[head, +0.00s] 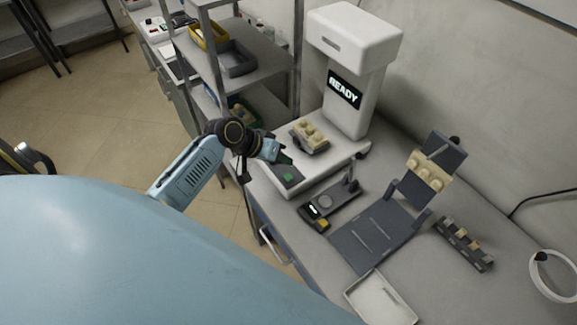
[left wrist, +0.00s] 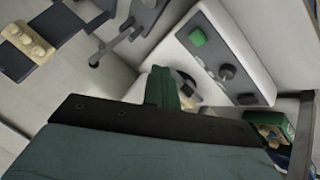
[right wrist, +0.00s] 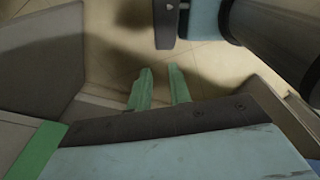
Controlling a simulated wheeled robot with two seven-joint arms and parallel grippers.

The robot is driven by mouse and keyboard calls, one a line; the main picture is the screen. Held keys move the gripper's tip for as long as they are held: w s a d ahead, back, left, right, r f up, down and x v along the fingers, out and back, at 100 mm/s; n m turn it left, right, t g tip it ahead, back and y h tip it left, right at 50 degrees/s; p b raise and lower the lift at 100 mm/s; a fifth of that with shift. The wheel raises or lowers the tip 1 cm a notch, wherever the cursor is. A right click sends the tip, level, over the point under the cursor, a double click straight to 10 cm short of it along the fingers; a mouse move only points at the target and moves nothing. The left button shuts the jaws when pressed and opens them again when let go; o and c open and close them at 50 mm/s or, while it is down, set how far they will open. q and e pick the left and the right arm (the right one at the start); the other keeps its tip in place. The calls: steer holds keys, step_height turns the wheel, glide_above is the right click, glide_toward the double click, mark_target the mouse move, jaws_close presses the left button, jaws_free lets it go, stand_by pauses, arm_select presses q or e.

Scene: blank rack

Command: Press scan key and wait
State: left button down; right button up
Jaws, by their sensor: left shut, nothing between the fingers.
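The white scanner (head: 350,45) stands on the bench, and its dark display (head: 344,90) reads READY. A green key (head: 288,177) sits on the dark panel at its front left corner. The key also shows in the left wrist view (left wrist: 197,37), along with a round black knob (left wrist: 227,72). A beige studded block (head: 310,133) rests on the scanner's bed. My left gripper (head: 284,158) is shut and empty, close to the panel. In the left wrist view its fingertips appear apart from the green key. My right gripper (right wrist: 160,72) has its fingers apart and nothing between them.
A metal shelf rack (head: 255,68) with trays stands left of the scanner.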

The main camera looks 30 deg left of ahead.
mark_target(288, 177)
arm_select(q)
steer(key=shift+w+a+r+t, duration=0.15)
steer(key=shift+w+r, duration=0.25)
steer(key=shift+r, duration=0.15)
steer(key=shift+w+a+r+t, duration=0.15)
steer(key=shift+w+r, duration=0.2)
steer(key=shift+r, duration=0.15)
arm_select(e)
steer(key=shift+a+r, duration=0.2)
steer(key=shift+a, duration=0.15)
arm_select(q)
steer(key=shift+f, duration=0.1)
arm_select(e)
steer(key=shift+d+f, duration=0.1)
steer(key=shift+d, duration=0.1)
